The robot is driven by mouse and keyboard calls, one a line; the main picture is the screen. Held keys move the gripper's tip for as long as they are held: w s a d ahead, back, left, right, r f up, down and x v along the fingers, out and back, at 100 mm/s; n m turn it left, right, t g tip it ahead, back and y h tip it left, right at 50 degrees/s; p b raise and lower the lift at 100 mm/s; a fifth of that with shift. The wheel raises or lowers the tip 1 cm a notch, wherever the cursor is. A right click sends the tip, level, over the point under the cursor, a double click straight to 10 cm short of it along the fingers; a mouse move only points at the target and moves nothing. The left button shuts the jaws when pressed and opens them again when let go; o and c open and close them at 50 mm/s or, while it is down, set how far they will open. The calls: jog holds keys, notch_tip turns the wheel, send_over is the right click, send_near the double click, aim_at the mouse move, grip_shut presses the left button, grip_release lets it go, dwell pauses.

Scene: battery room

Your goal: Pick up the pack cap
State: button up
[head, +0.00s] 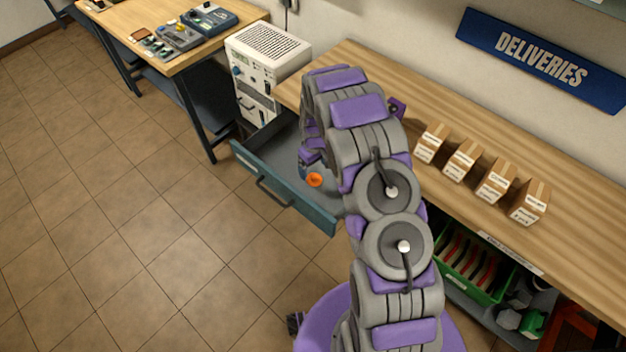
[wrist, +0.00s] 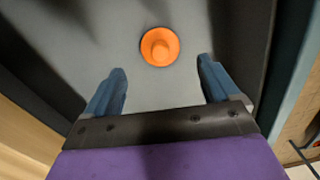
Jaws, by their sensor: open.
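The pack cap is a small round orange piece with a raised knob. In the head view the pack cap (head: 314,180) lies in the open drawer (head: 290,206), close to my gripper. In the wrist view the pack cap (wrist: 159,47) sits on the grey drawer floor, beyond and between my fingertips. My gripper (wrist: 162,82) is open, with two blue fingers apart and nothing between them. In the head view my arm hides part of the drawer, and the gripper shows only partly.
The drawer's dark walls (wrist: 252,60) stand close around my gripper. A wooden bench (head: 450,105) holds several cardboard boxes (head: 463,160). A green crate (head: 470,268) sits below it. A white power unit (head: 268,58) stands behind the drawer. The tiled floor at left is clear.

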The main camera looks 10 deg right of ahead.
aim_at(314, 176)
jog(key=shift+d+f, duration=0.15)
jog(key=shift+f, duration=0.25)
jog(key=f+b, duration=0.1)
jog(key=f, duration=0.3)
jog(key=shift+s, duration=0.2)
jog(key=shift+a, duration=0.25)
jog(key=shift+c, duration=0.4)
jog(key=c, duration=1.1)
